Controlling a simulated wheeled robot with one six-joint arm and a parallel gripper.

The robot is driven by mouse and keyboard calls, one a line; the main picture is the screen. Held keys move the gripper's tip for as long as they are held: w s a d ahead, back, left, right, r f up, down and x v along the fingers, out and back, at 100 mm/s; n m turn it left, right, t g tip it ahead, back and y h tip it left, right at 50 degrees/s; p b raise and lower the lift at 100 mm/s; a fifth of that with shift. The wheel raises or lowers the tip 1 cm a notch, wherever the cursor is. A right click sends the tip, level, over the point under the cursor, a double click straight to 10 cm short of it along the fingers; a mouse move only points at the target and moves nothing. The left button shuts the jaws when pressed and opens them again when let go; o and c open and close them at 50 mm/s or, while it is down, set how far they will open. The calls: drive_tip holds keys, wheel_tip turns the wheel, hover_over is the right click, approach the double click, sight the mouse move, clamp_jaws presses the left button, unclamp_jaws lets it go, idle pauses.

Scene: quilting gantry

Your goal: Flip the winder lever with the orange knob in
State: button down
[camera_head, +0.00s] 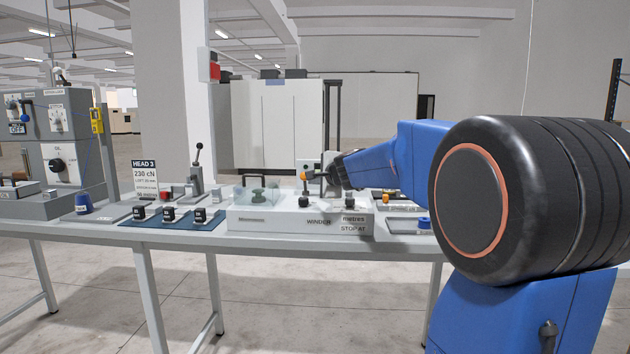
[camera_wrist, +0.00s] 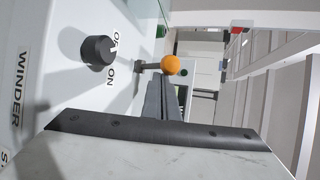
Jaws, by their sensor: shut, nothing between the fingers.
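The winder (camera_head: 275,224) is a white box on the bench, labelled WINDER. Its lever with the orange knob (camera_head: 303,176) stands at the middle of the box in the head view. In the wrist view the orange knob (camera_wrist: 171,65) sits on a short grey lever (camera_wrist: 147,66), just beyond my fingertips. My gripper (camera_wrist: 161,80) is shut and empty, with its fingers pointing at the knob. In the head view my gripper (camera_head: 318,174) is just right of the knob. I cannot tell whether the fingers touch the knob or lever.
A black rotary knob (camera_wrist: 97,50) beside ON/OFF lettering is left of the lever in the wrist view. A clear cover (camera_head: 257,195) stands on the winder's left part. A blue mat (camera_head: 187,222) with several black pieces lies farther left.

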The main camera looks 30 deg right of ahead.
drive_tip(key=shift+w, duration=0.1)
drive_tip(key=shift+w+d, duration=0.45)
drive_tip(key=shift+w, duration=0.1)
drive_tip(key=shift+w+d+r, duration=0.1)
drive_tip(key=shift+w+d, duration=0.1)
drive_tip(key=shift+d, duration=0.45)
drive_tip(key=d, duration=0.2)
drive_tip(key=shift+s+d+r, duration=0.1)
drive_tip(key=shift+s+d, duration=0.1)
drive_tip(key=shift+d, duration=0.2)
drive_tip(key=s, duration=0.3)
drive_tip(key=s+a+f, duration=0.1)
drive_tip(key=s, duration=0.5)
drive_tip(key=shift+a+f, duration=0.15)
drive_tip(key=shift+f, duration=0.25)
drive_tip(key=shift+a, duration=0.15)
